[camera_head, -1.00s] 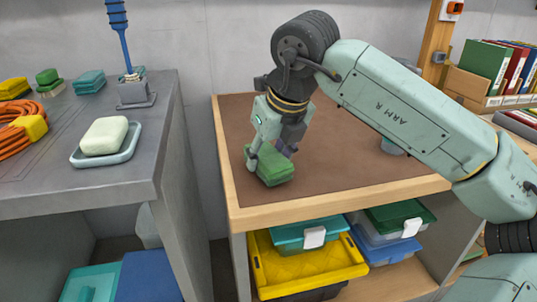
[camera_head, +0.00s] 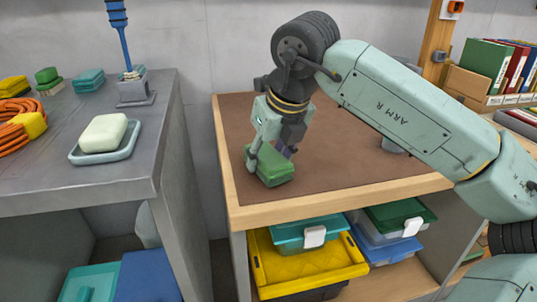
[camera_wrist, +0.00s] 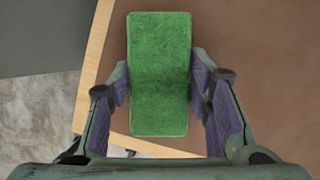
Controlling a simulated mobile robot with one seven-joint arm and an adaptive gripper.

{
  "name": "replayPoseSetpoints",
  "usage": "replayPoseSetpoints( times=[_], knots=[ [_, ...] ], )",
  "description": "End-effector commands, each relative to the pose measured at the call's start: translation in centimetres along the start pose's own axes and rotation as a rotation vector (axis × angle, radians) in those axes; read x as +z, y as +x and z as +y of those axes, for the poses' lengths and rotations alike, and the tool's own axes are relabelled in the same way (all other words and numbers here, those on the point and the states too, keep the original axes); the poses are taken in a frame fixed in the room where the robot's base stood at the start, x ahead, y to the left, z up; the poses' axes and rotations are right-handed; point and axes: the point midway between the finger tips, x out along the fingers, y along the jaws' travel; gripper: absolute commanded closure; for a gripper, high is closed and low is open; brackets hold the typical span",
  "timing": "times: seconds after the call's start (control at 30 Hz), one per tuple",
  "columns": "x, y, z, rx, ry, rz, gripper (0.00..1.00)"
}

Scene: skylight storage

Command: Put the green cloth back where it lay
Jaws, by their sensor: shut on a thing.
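The green cloth (camera_head: 272,168) is a folded block at the front left of the brown-topped table (camera_head: 330,180). My gripper (camera_head: 270,155) points down over it, with its fingers on either side. In the wrist view the cloth (camera_wrist: 160,75) lies lengthwise between the two fingers of my gripper (camera_wrist: 160,88), which is shut on it. The cloth's left side is close to the table's wooden edge. I cannot tell whether the cloth's underside touches the tabletop.
A grey bench (camera_head: 60,185) stands to the left, across a gap, with a soap on a dish (camera_head: 103,157), orange cable (camera_head: 15,138) and folded cloths (camera_head: 88,80). Bins (camera_head: 300,275) fill the shelf below the table. The tabletop's middle is clear.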

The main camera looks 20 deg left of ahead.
Motion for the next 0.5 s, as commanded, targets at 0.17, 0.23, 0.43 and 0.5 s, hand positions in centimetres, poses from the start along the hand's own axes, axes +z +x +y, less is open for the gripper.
replayPoseSetpoints(
  times=[0.17,0.23,0.43,0.5],
  knots=[
    [-0.13,0.29,0.0,0.0,0.0,0.0,0.77],
    [-0.17,0.38,0.0,0.0,0.0,0.0,0.77],
    [-0.27,0.64,0.0,0.0,0.0,0.0,0.77],
    [-0.31,0.73,0.0,0.0,0.0,0.0,0.77]
  ],
)
